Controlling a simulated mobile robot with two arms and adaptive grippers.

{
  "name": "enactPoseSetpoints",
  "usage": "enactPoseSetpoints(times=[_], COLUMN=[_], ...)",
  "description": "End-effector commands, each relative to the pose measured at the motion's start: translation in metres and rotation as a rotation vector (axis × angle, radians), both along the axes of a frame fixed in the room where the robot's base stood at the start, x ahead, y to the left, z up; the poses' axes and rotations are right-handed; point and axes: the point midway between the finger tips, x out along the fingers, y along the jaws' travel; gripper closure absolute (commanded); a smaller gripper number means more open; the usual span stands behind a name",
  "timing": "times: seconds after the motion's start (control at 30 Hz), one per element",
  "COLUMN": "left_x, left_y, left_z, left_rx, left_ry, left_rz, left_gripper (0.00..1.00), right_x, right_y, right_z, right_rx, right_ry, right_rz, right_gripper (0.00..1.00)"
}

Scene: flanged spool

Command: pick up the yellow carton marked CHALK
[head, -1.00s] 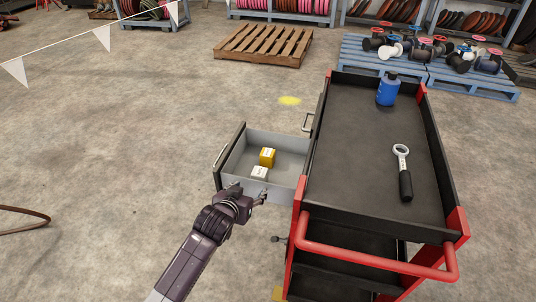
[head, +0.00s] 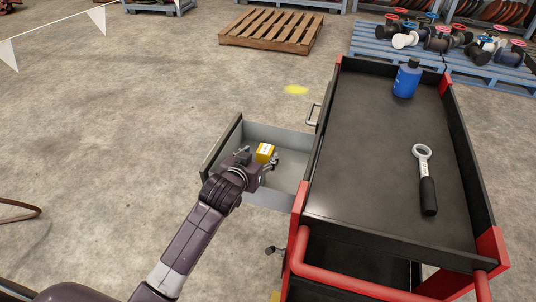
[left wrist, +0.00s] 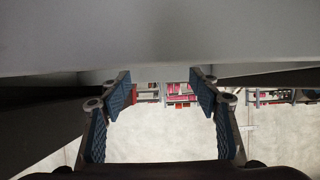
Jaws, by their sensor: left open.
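A pale grey surface (left wrist: 160,35) fills the top of that view. My right gripper is not in view.
The cart's black top (head: 375,150) holds a blue bottle (head: 407,78) and a ring-ended tool with a black handle (head: 426,180). Red cart rails (head: 345,275) stand to the right of my arm. A wooden pallet (head: 270,31) lies behind on open floor.

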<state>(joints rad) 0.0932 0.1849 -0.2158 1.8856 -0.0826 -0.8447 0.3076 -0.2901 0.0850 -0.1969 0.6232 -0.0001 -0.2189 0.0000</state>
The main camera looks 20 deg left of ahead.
Motion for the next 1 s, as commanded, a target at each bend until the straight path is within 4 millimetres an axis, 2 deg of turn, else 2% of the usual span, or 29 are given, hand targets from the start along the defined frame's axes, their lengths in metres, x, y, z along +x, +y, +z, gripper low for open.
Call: enactPoseSetpoints(times=[0.37,0.63,0.97,1.0], left_x=[0.025,0.050,0.054,0.054], left_y=[0.002,0.002,0.002,0.002], left_z=[-0.017,-0.033,-0.035,-0.035], left_rx=[-0.001,-0.001,-0.001,-0.001], left_ry=[0.001,0.000,-0.001,-0.001], left_rz=[0.000,-0.002,-0.002,-0.002], left_gripper=[0.44,0.44,0.44,0.48], right_x=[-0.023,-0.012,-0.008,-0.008], right_y=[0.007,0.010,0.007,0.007], right_z=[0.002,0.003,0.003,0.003], right_rx=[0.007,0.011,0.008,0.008], right_ry=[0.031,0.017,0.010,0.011], right_rz=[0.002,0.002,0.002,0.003], right_gripper=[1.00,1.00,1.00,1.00])
